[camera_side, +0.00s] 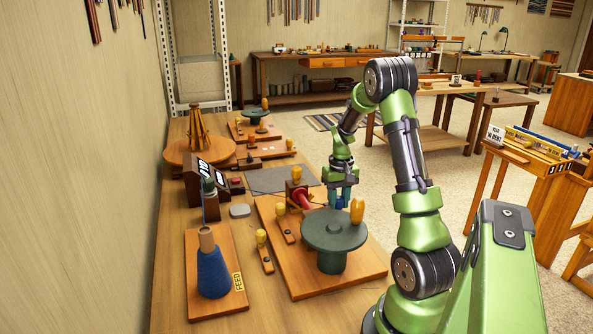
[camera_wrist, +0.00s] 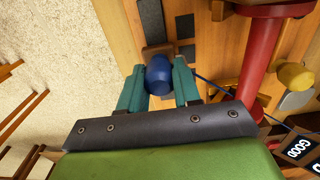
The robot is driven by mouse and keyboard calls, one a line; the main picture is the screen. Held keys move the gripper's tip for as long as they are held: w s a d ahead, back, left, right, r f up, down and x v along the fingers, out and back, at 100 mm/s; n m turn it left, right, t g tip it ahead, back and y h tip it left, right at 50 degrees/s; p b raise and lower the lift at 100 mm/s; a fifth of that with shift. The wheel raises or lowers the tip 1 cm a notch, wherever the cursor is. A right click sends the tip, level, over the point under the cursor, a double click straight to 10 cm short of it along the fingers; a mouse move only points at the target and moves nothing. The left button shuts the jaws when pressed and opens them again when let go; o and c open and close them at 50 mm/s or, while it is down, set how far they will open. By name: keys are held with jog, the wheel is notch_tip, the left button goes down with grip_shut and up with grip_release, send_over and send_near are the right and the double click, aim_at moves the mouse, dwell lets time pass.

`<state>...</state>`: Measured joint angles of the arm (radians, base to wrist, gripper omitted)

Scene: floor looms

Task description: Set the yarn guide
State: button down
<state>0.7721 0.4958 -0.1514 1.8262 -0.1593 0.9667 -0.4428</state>
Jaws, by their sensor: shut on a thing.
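My gripper (camera_wrist: 160,68) has its two teal fingers on either side of a blue rounded knob (camera_wrist: 158,76) and is shut on it. A small brown wooden piece (camera_wrist: 157,50) shows just beyond the knob; I cannot tell whether it is the yarn guide's own part. In the side view my gripper (camera_side: 342,203) is low at the far right edge of the winder board (camera_side: 292,279), behind the green wheel. A red spool (camera_wrist: 263,55) lies to the right of the fingers. A thin blue yarn (camera_wrist: 215,87) runs between the finger and the spool.
The green wheel (camera_side: 333,232) with a yellow handle (camera_side: 357,211) stands on the board near my gripper. A blue yarn cone (camera_side: 213,272) stands on the left board. Small yellow-knobbed levers (camera_side: 261,240) and dark boxes with displays (camera_side: 199,180) sit left.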

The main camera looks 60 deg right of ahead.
jog(key=shift+w+d, duration=0.35)
jog(key=shift+w, duration=0.05)
jog(key=c, duration=0.8)
grip_release()
notch_tip(320, 180, up, 17)
